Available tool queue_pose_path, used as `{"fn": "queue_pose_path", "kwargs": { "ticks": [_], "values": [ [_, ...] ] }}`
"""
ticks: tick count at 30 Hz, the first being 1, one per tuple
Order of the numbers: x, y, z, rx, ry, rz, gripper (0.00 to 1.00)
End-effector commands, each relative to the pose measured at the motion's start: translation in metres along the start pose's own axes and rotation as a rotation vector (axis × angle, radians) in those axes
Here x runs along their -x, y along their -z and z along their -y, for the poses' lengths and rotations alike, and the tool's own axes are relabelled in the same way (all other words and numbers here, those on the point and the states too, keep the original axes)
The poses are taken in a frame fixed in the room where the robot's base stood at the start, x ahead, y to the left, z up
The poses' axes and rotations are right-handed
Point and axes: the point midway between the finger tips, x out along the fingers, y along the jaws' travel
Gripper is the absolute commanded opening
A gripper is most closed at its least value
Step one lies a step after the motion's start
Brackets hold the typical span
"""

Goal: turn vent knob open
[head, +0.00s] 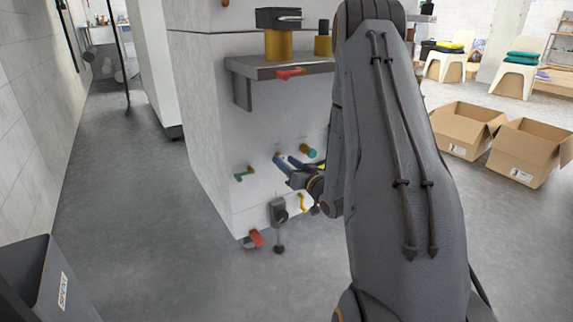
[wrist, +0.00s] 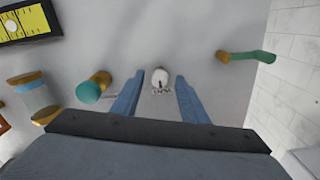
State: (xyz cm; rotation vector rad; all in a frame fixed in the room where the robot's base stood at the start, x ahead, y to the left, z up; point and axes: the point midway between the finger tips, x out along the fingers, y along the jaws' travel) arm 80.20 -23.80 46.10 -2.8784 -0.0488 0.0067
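A small white knob (wrist: 160,76) on the pale panel shows in the wrist view, with a small dark label beside it that I cannot read. I take it as the vent knob. My gripper (wrist: 159,84) is open, with one blue finger on each side of the knob and a visible gap to both. I cannot tell whether the fingertips reach its depth. In the head view my gripper (head: 286,163) is close to the front of the white washer cabinet (head: 205,135). The knob is not clear there, largely hidden by the fingers.
A green-handled valve (wrist: 248,57) and a teal knob (wrist: 92,88) flank my fingers. A metal shelf (head: 265,68) with a red handle juts out above. A red-handled valve (head: 255,239) is low down. Cardboard boxes (head: 465,130) stand right; a grey bin (head: 45,285) stands left.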

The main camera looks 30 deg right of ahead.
Motion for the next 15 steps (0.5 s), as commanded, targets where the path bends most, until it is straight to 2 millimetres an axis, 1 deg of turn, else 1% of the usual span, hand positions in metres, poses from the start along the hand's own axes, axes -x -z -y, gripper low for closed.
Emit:
{"fn": "queue_pose_path", "kwargs": {
  "ticks": [3,4,8,9,10,11,15],
  "values": [
    [0.0002,0.0003,0.0000,0.000,0.000,0.000,0.40],
    [0.0002,0.0003,0.0000,0.000,0.000,0.000,0.36],
    [0.0003,0.0002,0.0000,0.000,0.000,0.000,0.15],
    [0.0003,0.0002,0.0000,0.000,0.000,0.000,0.08],
    [0.0003,0.0002,0.0001,0.000,0.000,0.000,0.03],
    [0.0003,0.0002,0.0001,0.000,0.000,0.000,0.00],
    [0.0004,0.0003,0.0002,-0.004,0.000,0.000,0.00]
  ]
}}
